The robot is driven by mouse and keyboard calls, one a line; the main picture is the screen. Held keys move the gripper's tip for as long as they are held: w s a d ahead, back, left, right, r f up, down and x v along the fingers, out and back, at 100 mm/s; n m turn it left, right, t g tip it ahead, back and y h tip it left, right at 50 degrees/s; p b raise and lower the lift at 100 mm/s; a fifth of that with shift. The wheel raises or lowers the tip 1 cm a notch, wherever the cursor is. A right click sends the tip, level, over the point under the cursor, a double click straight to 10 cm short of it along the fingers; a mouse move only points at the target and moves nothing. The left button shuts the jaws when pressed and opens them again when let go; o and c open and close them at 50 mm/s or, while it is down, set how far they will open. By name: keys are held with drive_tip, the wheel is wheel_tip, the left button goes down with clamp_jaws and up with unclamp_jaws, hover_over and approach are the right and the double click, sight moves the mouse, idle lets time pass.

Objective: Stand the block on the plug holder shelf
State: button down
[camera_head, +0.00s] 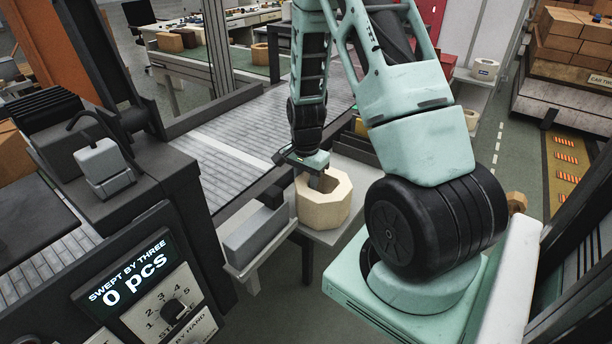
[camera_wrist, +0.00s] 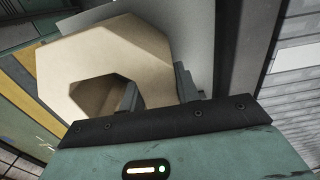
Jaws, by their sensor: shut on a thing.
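The block (camera_head: 322,207) is a cream, eight-sided piece with a wide opening, near the middle of the head view. It also shows in the wrist view (camera_wrist: 75,60). My gripper (camera_head: 313,178) is over its top and shut on its wall. In the wrist view, one finger of my gripper (camera_wrist: 157,88) is in the opening and the other is outside the wall. The block is at a pale grey stand (camera_head: 350,228); I cannot tell whether it rests there or hangs just above. I cannot tell which surface is the plug holder shelf.
A slatted conveyor (camera_head: 235,140) runs behind. A control panel (camera_head: 140,285) reads "0 pcs". A white shelf (camera_head: 484,77) with a pale piece is at the back right. Stacked bricks (camera_head: 570,35) stand far right.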

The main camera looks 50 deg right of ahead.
drive_tip(key=c, duration=1)
unclamp_jaws()
drive_tip(key=shift+f, duration=0.1)
wheel_tip(320, 180, up, 12)
drive_tip(key=shift+r+b, duration=0.15)
drive_tip(key=shift+b, duration=0.2)
